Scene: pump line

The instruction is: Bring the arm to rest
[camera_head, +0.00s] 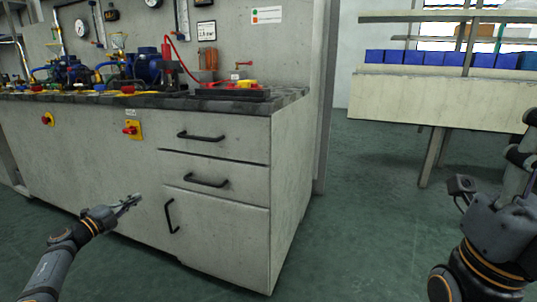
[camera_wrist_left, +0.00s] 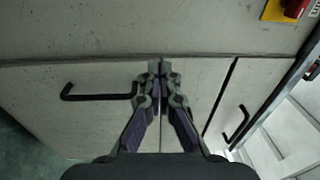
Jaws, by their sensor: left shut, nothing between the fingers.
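My left arm (camera_head: 62,262) comes in from the lower left in the head view. Its gripper (camera_head: 132,201) is in front of the pale cabinet (camera_head: 135,172), left of the lower door's handle. In the left wrist view the gripper (camera_wrist_left: 161,68) is shut, with its fingertips together and nothing between them. Cabinet fronts fill the area behind the fingers; whether the tips touch them I cannot tell. My right arm (camera_head: 490,245) stands at the right edge of the head view, and its fingers are not in view.
Black handles (camera_head: 170,215) stick out from the cabinet's door and drawers. A red and yellow switch (camera_head: 132,130) sits on its front. Green floor (camera_head: 375,200) is free right of the cabinet, before a bench with blue bins (camera_head: 430,58).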

